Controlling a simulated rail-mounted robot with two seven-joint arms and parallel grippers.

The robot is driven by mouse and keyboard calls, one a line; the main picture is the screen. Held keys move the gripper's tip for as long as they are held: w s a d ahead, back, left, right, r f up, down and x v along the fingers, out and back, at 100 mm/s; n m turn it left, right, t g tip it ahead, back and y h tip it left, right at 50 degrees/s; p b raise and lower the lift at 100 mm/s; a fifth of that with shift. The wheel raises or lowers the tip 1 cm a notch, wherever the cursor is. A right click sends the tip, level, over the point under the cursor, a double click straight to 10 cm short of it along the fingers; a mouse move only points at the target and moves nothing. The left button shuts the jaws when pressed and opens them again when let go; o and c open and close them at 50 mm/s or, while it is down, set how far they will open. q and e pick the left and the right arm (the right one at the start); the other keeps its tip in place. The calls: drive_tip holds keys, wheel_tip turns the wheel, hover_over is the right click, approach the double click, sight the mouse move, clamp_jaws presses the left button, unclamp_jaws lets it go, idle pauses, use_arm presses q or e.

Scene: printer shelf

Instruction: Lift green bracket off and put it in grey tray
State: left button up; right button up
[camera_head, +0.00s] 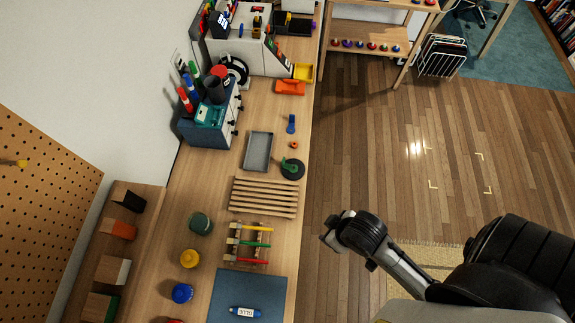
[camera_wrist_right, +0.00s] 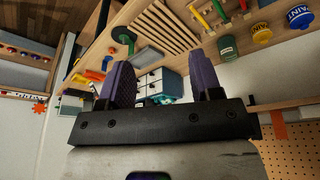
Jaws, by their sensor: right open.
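The green bracket (camera_head: 290,164) sits on a dark round plate (camera_head: 299,172) near the right edge of the wooden shelf; it also shows in the right wrist view (camera_wrist_right: 122,35). The grey tray (camera_head: 258,151) lies just left of it on the shelf, apart from it, and its inside looks empty. My right gripper (camera_wrist_right: 161,84) is open, with two purple fingers spread and nothing between them. In the head view my right arm reaches in from the right, its end over the floor, clear of the shelf and the bracket. My left gripper is not in view.
A slatted wooden rack (camera_head: 264,197) lies in front of the tray. A blue tool (camera_head: 291,124) and a small orange ring (camera_head: 294,144) lie behind the bracket. A drawer unit (camera_head: 213,116) with pens stands at the left. Paint jars and a blue mat (camera_head: 247,287) are in the foreground.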

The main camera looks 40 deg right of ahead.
drive_tip(key=shift+a, duration=0.1)
drive_tip(key=c, duration=0.4)
